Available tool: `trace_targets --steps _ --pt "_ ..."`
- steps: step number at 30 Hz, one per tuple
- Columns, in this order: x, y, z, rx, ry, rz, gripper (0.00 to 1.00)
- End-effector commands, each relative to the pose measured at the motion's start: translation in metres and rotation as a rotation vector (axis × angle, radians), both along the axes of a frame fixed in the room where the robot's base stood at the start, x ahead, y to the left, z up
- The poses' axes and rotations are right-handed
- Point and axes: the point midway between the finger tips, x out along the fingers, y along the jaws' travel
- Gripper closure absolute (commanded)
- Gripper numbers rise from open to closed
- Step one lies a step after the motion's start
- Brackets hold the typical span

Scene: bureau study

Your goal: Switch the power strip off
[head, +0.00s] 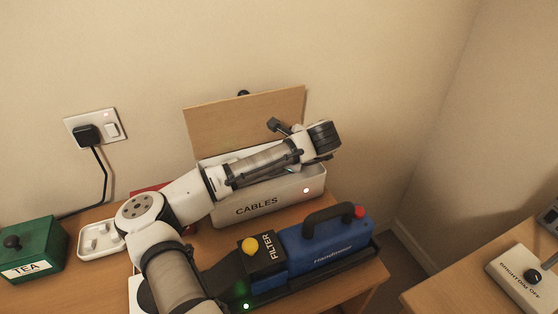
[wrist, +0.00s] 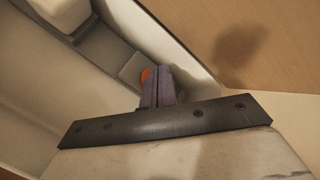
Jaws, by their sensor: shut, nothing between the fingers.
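The white box marked CABLES (head: 258,206) stands on the desk with its wooden lid (head: 245,118) raised behind it. A small light glows on its front. In the wrist view, a pale strip (wrist: 103,45) with blocky raised parts lies inside the box along its wall; I take it for the power strip. A small orange-red part (wrist: 146,74), perhaps its switch, shows partly hidden behind my fingers. My gripper (wrist: 159,72) is shut and empty, reaching down into the box beside that part. I cannot tell whether it touches. In the head view my arm hides the fingertips.
A blue Handvac (head: 325,245) with a yellow-knobbed filter block (head: 262,258) stands in front of the box. A green TEA box (head: 32,250) and a white tray-like item (head: 98,240) are at left. A wall socket (head: 92,130) holds a black plug.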

Motion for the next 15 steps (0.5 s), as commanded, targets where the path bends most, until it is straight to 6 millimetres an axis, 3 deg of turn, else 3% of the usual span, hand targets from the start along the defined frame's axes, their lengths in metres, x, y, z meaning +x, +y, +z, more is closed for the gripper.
trace_targets --steps 15 --pt "0.0000 0.0000 -0.0089 0.000 0.000 0.000 1.00"
